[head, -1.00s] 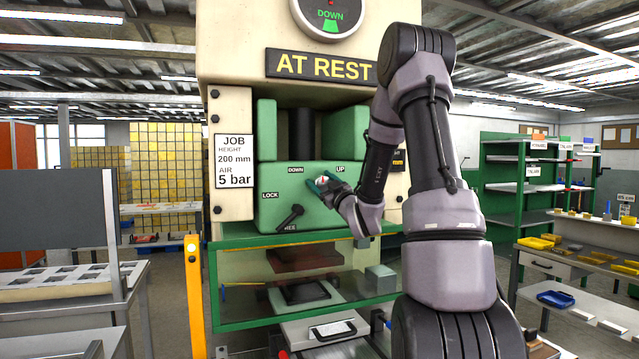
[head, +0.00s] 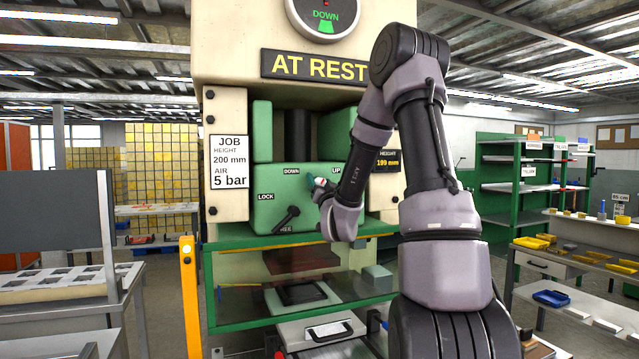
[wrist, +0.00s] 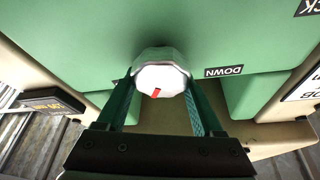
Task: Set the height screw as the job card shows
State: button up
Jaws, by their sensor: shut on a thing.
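The height screw (wrist: 160,76) is a pale faceted knob with a red mark, on the press's green front between the DOWN and UP labels. It also shows small in the head view (head: 320,182), partly covered by my wrist. My gripper (wrist: 163,88) is shut on it, one green finger on each side. The job card (head: 229,162) reads height 200 mm and air 5 bar. The height display (head: 389,160) appears to read 199 mm. The black lock lever (head: 286,220) points down-left, near the partly hidden FREE label. The sign (head: 314,66) says AT REST.
A green-framed clear guard (head: 235,305) stands below the screw, in front of the press bed. A yellow post (head: 189,300) is at its left. A grey table (head: 60,285) stands at left, shelves and benches at right. My arm covers the press's right side.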

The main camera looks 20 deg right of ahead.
jog(key=shift+a+f, duration=0.15)
dwell(0.3)
jog(key=o, duration=1.4)
jog(key=shift+a, duration=0.1)
